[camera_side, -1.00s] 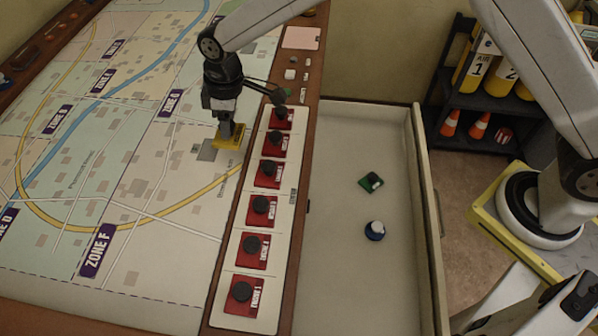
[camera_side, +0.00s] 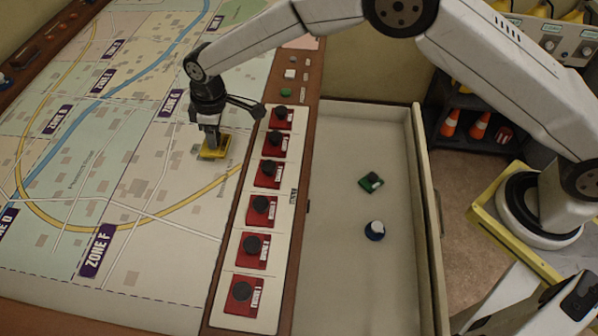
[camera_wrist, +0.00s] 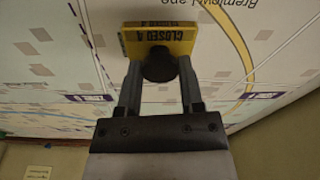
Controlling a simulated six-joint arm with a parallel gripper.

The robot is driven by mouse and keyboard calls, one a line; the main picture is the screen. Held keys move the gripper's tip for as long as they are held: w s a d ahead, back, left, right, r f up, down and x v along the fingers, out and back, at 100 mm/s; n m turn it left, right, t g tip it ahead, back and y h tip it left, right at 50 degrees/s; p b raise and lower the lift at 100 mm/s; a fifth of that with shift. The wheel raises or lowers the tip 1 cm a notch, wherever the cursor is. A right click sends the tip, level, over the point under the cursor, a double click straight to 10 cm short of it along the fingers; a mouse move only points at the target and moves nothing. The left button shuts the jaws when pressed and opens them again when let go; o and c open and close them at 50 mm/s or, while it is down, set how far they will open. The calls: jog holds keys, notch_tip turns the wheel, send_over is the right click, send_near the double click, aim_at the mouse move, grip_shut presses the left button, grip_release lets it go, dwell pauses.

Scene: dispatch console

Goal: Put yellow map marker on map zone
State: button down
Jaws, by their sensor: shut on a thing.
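The yellow map marker (camera_side: 215,149) is a flat yellow block with a dark knob. In the wrist view the marker (camera_wrist: 181,41) shows black lettering that reads "CLOSED 4". My gripper (camera_side: 211,136) is shut on the marker's dark knob (camera_wrist: 160,67), with a finger on each side. The marker is at or just above the map surface; I cannot tell whether it touches. The map (camera_side: 130,170) is printed with purple zone labels. The marker is right of the ZONE G label (camera_side: 171,102) and above and right of the ZONE F label (camera_side: 98,250).
A row of red engine markers (camera_side: 261,210) with dark knobs stands on a pale strip along the map's right edge. A dark shelf (camera_side: 470,125) with cones stands beyond.

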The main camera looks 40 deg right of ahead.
aim_at(220, 135)
jog(key=shift+w+f, duration=0.15)
jog(key=shift+f, duration=1.6)
jog(key=shift+c, duration=1.2)
grip_release()
jog(key=shift+f, duration=0.1)
jog(key=r, duration=0.8)
jog(key=s+d+r, duration=0.1)
jog(key=r, duration=0.3)
jog(key=shift+r, duration=0.1)
